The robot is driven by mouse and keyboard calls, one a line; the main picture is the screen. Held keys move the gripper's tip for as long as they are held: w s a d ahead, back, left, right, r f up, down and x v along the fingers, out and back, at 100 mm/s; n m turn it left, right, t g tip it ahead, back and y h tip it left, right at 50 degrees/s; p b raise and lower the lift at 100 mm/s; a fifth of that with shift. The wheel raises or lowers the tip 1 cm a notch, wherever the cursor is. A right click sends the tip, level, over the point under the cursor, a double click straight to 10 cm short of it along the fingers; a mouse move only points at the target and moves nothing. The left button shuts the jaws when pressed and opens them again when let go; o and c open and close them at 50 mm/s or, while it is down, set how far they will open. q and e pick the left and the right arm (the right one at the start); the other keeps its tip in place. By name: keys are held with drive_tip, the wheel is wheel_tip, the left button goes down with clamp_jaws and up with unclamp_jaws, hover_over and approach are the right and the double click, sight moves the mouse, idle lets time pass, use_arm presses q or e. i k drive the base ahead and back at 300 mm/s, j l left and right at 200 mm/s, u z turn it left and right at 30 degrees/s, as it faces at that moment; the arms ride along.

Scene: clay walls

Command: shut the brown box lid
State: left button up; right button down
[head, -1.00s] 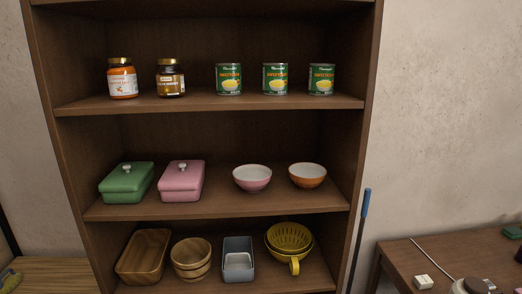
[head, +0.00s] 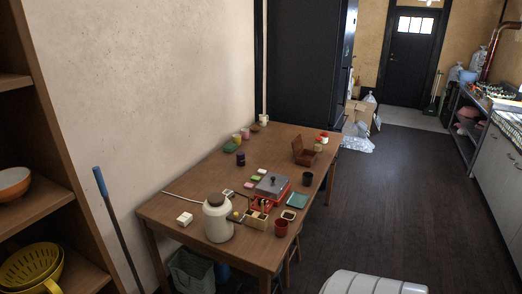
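A small brown box (head: 304,155) stands on the far part of the wooden table, near its right side. Its lid (head: 297,145) appears open, raised on the left side of the box. The box is small in the view, so its inside is hard to make out. Neither of my grippers is in view.
The table (head: 187,212) also bears a white pot (head: 217,218), a red burner with a grey top (head: 271,187), a dark cup (head: 307,179) and a red cup (head: 281,228). A shelf (head: 45,150) stands at left. Dark floor (head: 410,200) is open right of the table.

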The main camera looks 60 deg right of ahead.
sight(297, 144)
drive_tip(key=z, duration=2.2)
drive_tip(key=i+l+z, duration=0.5)
drive_tip(key=i+z, duration=0.15)
drive_tip(key=i, duration=0.15)
drive_tip(key=i+l, duration=0.2)
drive_tip(key=i, duration=0.4)
drive_tip(key=i+l+z, duration=0.15)
drive_tip(key=i, duration=0.4)
drive_tip(key=i+l, duration=0.2)
drive_tip(key=i, duration=0.4)
